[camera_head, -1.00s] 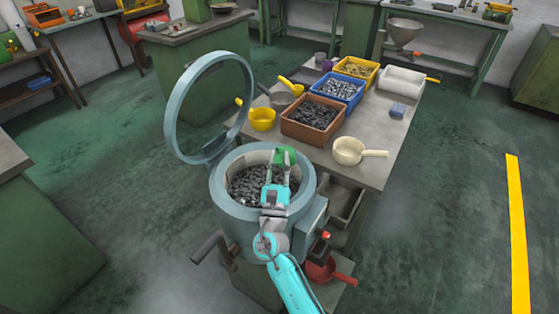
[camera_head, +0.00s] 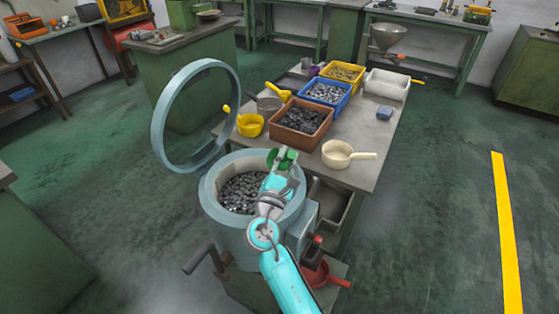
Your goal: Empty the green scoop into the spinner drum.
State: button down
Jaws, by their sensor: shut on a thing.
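The spinner drum (camera_head: 212,208) is a grey-blue round tub with its ring-shaped lid (camera_head: 158,140) standing open at the back left. Dark small metal parts (camera_head: 240,190) lie inside it. My gripper (camera_head: 279,168) is shut on the green scoop (camera_head: 289,155) above the drum's back right rim. The scoop looks tilted, with its handle side towards my gripper. The gripper hides part of the scoop, and I cannot see whether anything is in its bowl.
The bench behind holds a brown bin (camera_head: 301,124), a blue bin (camera_head: 328,94), a yellow bin (camera_head: 343,74), a cream scoop (camera_head: 337,154) and a yellow scoop (camera_head: 250,126). A red scoop (camera_head: 318,275) lies low at the drum's right. Open floor lies on both sides.

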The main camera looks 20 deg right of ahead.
jog(key=d+m+g, duration=0.2)
jog(key=m, duration=0.1)
jog(key=shift+s+d+f+y, duration=0.1)
jog(key=shift+s+f+y, duration=0.05)
jog(key=shift+y, duration=0.15)
jog(key=shift+s+d+f+m+g+y, duration=0.1)
jog(key=shift+d+m+g+y, duration=0.55)
jog(key=shift+m, duration=0.55)
jog(key=shift+d+m+g+y, duration=0.55)
jog(key=shift+m+y, duration=0.2)
jog(key=shift+m, duration=0.45)
